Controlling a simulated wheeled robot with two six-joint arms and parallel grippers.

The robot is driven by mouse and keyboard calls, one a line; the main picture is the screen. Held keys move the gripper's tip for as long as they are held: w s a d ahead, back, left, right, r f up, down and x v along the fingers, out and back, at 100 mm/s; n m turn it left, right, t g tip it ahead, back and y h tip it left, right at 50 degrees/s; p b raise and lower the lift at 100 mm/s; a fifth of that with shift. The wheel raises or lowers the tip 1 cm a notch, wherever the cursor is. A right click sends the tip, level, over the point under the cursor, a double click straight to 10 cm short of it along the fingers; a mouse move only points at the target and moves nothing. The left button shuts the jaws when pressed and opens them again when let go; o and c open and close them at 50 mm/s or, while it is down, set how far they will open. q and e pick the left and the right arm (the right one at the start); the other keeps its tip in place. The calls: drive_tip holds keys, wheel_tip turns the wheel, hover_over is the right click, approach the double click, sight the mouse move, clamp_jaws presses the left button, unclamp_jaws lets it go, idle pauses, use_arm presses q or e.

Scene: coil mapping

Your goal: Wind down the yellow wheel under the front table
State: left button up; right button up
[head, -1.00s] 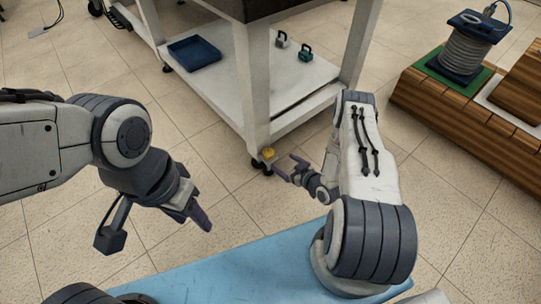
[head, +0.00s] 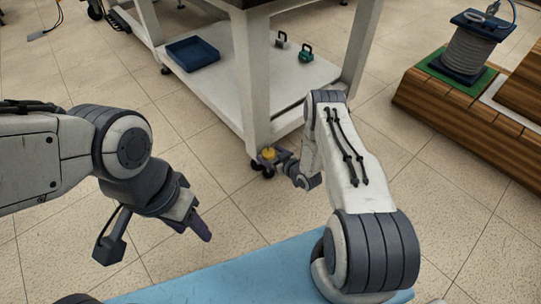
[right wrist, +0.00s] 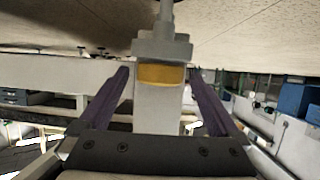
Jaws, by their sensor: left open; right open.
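The yellow wheel (head: 268,153) is at the foot of the near leg of the front table (head: 249,70), just above a dark caster. It also shows in the right wrist view (right wrist: 161,75), upside down, below a grey block. My right gripper (head: 271,158) is open at the wheel. In the right wrist view its purple fingers (right wrist: 160,92) stand on either side of the wheel, with gaps between. My left gripper (head: 197,228) is open and empty over the floor at the left, away from the table.
The table's lower shelf (head: 225,85) holds a blue tray (head: 193,53) and two small weights with handles. A wooden bench (head: 425,92) with a cable coil (head: 468,50) stands at the right. The tiled floor between them is clear.

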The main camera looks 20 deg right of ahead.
drive_tip(key=c, duration=1.4)
drive_tip(key=shift+o, duration=0.2)
drive_tip(key=shift+a+r+m+h+p, duration=0.2)
drive_tip(key=shift+a+m+h+p, duration=0.05)
drive_tip(key=shift+m+h+p, duration=0.65)
drive_tip(key=shift+f+m+t+h+p, duration=0.15)
drive_tip(key=shift+m+t+h+p, duration=0.25)
drive_tip(key=shift+m+h, duration=0.45)
drive_tip(key=o, duration=1.4)
drive_tip(key=shift+c, duration=0.2)
drive_tip(key=shift+s, duration=0.1)
drive_tip(key=p+v, duration=0.5)
drive_tip(key=v, duration=0.5)
drive_tip(key=shift+s, duration=0.15)
